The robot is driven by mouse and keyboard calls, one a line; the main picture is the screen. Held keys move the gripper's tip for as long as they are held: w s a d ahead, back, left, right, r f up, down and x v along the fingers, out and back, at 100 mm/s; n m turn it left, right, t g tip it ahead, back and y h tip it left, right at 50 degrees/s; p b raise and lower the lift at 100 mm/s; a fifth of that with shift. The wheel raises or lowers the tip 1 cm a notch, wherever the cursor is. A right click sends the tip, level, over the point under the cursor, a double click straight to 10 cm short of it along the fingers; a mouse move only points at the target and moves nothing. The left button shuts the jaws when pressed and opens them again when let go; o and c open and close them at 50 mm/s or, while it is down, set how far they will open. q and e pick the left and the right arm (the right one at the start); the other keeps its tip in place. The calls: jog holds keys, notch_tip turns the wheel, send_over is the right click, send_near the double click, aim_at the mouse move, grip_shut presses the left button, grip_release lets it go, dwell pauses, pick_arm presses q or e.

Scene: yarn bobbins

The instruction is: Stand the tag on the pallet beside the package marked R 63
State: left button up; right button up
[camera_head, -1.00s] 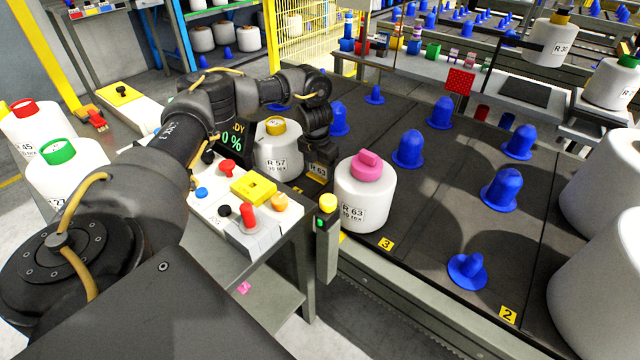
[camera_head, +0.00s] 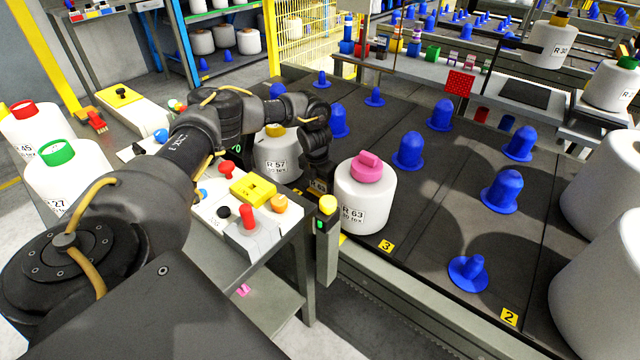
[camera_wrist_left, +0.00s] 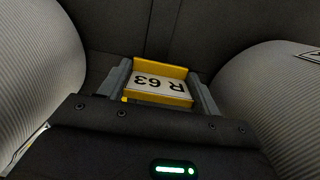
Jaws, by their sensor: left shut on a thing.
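The package marked R 63 (camera_head: 364,205) is a white bobbin with a pink top. It stands upright on the dark pallet surface (camera_head: 420,220), beside the yellow number 3 plate. My left gripper (camera_head: 318,186) is low between this package and the R 57 bobbin (camera_head: 277,158), largely hidden by its own wrist. In the left wrist view the gripper (camera_wrist_left: 160,85) is shut on the tag (camera_wrist_left: 158,86), a yellow-edged plate with a white face reading R 63, upside down in that view. The tag is at or just above the dark surface; contact cannot be told. My right gripper is not in view.
White bobbin walls stand close on both sides in the left wrist view (camera_wrist_left: 35,70). Several blue pegs rise from the dark surface, one (camera_head: 408,151) right of R 63. A control desk (camera_head: 245,215) and a post with a yellow top (camera_head: 327,240) stand at the near edge.

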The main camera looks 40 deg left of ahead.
aim_at(317, 192)
pick_arm(q)
jog(key=o, duration=1)
jog(key=shift+o, duration=0.2)
jog(key=shift+r, duration=0.15)
notch_tip(317, 192, up, 12)
jog(key=s+p, duration=0.1)
jog(key=shift+s, duration=0.2)
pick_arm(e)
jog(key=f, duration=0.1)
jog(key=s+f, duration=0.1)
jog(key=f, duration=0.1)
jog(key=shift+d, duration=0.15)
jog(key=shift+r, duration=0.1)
